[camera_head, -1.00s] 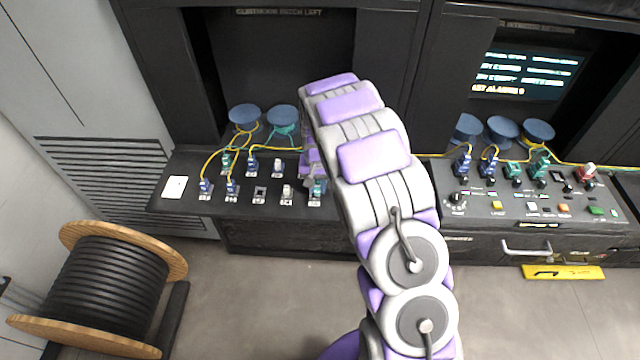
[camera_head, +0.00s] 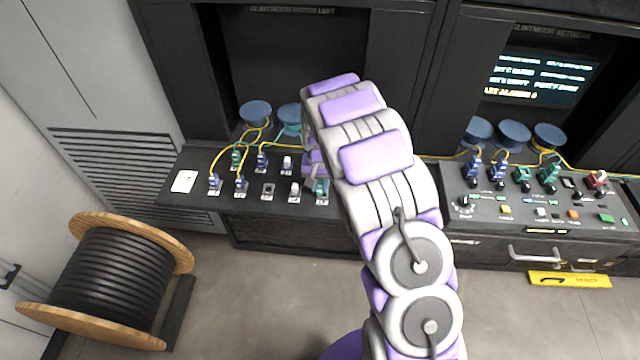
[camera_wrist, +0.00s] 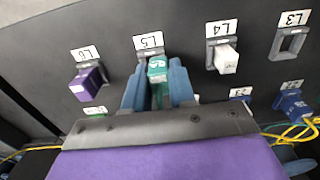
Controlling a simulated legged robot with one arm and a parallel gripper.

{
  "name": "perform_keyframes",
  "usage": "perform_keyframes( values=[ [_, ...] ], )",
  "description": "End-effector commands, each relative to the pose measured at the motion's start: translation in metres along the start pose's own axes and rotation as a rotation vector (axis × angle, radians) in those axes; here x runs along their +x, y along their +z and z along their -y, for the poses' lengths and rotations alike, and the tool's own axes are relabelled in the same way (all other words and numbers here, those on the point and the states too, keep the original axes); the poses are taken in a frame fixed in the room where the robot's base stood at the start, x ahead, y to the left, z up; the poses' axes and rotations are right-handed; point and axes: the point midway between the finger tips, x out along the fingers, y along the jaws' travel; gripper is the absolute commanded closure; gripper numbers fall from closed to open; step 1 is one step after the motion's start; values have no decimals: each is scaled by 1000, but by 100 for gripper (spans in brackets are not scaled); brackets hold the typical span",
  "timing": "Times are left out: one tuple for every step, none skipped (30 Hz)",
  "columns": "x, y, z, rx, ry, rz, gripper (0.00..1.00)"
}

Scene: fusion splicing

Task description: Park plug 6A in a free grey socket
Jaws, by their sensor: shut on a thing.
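My gripper (camera_wrist: 157,88) is shut on a green plug (camera_wrist: 157,68) in the wrist view, with one blue-grey finger on each side. The plug's small label is upside down and hard to read. The plug is at the grey socket marked L5 (camera_wrist: 149,45), overlapping it; I cannot tell how deep it sits. To its right, a white plug (camera_wrist: 227,58) is in L4, and the grey socket L3 (camera_wrist: 291,42) is empty. To its left, a purple plug (camera_wrist: 86,84) is in L6. In the head view, my arm partly hides the green plug (camera_head: 321,187).
The empty socket (camera_head: 268,189) also shows in the head view, with blue plugs (camera_head: 240,184) on yellow cables to its left. Blue round spools (camera_head: 255,113) stand behind. A second console (camera_head: 540,215) with plugs and buttons is at right. A cable drum (camera_head: 105,280) stands on the floor at left.

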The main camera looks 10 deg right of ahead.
Motion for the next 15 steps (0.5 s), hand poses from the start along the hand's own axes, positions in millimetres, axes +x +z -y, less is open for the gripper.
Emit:
perform_keyframes(
  values=[
    [0,0,-1,1,-1,0,100],
    [0,0,-2,1,-1,1,100],
    [0,0,-2,1,-1,1,100],
    [0,0,-2,1,-1,1,100],
    [0,0,-1,1,-1,0,100],
    [0,0,-1,1,0,0,100],
    [1,0,0,1,0,0,100],
    [1,0,0,1,1,0,100],
    [2,0,1,1,1,0,100],
    [2,0,1,1,1,0,100],
    [3,0,1,1,1,0,100],
    [4,0,1,1,2,-1,100],
    [4,0,2,1,2,-1,100],
    [5,0,2,1,2,-1,100],
    [5,1,2,1,2,-1,100]
  ],
)
